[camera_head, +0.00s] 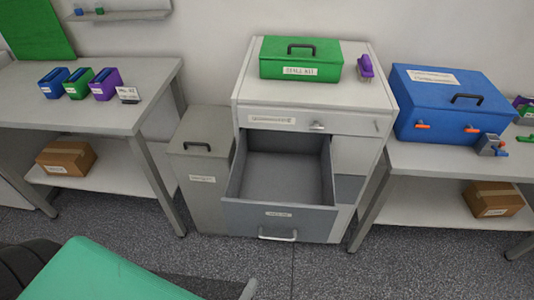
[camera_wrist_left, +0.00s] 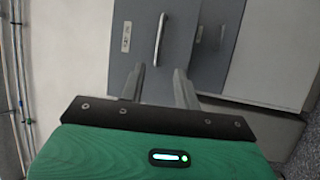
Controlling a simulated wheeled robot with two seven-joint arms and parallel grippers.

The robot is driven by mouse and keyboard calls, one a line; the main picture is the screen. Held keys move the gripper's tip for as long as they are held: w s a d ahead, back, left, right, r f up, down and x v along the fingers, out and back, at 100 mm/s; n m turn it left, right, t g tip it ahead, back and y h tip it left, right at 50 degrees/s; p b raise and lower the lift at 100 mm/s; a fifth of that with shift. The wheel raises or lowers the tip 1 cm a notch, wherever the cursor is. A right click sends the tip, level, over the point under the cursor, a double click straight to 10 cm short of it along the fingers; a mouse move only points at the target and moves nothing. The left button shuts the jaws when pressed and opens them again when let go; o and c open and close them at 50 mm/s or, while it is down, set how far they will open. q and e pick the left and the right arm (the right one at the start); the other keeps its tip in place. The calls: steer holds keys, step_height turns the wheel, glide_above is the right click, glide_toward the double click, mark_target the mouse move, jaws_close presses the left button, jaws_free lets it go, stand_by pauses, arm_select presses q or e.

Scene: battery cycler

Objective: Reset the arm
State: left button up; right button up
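The green housing of my left arm comes in at the bottom left of the head view, with part of a grey finger at the bottom edge. In the left wrist view, my left gripper (camera_wrist_left: 158,82) has its two grey fingers apart with nothing between them. Beyond them is the grey drawer front with its handle (camera_wrist_left: 160,40). The fingers are apart from the handle. In the head view the lower drawer (camera_head: 280,218) of the white cabinet (camera_head: 242,90) is pulled open, and its visible inside is empty. My right gripper is in neither view.
A green box (camera_head: 300,72) and a purple object (camera_head: 366,66) stand on the cabinet. A grey bin (camera_head: 200,165) stands left of it. A blue case (camera_head: 445,90) sits on the right table. Blue, green and purple holders (camera_head: 104,86) stand on the left table. Floor in front is clear.

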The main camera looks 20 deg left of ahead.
arm_select(q)
steer(key=s+a+f+m+g, duration=0.1)
steer(key=s+f+m+g, duration=0.2)
steer(key=f, duration=0.7)
steer(key=s+a+f+m+g, duration=0.1)
steer(key=f+m+g, duration=0.3)
steer(key=f, duration=0.6)
steer(key=s+a+f+m+g, duration=0.1)
steer(key=s+f+m+g, duration=0.2)
steer(key=f, duration=0.7)
steer(key=s+a+f+m+g+y, duration=0.1)
steer(key=s+a+f+m+g, duration=0.3)
steer(key=s+f, duration=0.2)
steer(key=s+a+f+m+g+y, duration=0.1)
steer(key=s+a+f+m+g, duration=0.3)
steer(key=s+f, duration=0.3)
steer(key=shift+s+a+g+p, duration=0.3)
steer(key=shift+s+g, duration=0.1)
steer(key=shift+s, duration=0.35)
